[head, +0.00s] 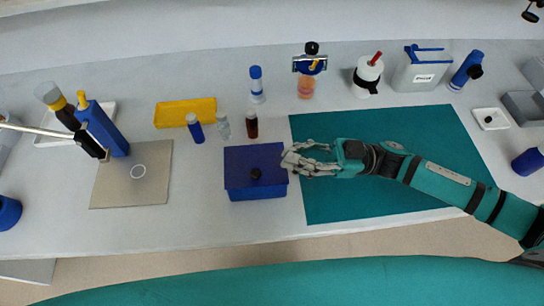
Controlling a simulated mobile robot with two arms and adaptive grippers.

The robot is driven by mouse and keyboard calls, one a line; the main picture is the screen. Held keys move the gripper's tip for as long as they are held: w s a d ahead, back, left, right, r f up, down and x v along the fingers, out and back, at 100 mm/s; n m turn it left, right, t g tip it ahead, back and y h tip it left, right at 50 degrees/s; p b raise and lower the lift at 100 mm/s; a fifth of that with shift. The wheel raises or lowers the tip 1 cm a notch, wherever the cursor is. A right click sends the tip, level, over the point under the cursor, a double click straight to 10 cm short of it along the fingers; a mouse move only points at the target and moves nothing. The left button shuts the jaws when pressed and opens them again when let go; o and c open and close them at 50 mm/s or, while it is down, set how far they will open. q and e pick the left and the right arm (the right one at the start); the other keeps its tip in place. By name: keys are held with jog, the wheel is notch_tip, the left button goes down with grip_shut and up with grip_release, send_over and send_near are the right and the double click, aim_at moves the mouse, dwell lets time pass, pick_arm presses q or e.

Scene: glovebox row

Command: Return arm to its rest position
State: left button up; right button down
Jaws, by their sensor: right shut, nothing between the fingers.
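My right arm reaches in from the right over the teal mat (350,205). Its gripper (286,162) points left, with the fingertips at the right edge of the blue box (240,165), which has a dark round knob on top. The fingers are shut and hold nothing. I cannot tell whether the fingertips touch the box. My left gripper is not in view.
Small vials, including a dark red one (252,125), stand behind the box, near a yellow tray (186,111). A white jar (367,76) and a grey-white container (420,72) stand at the back. A beige plate (112,190) lies left. The mat's front is clear.

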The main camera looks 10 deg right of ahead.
jog(key=shift+b+v, duration=0.4)
jog(key=shift+v, duration=1.6)
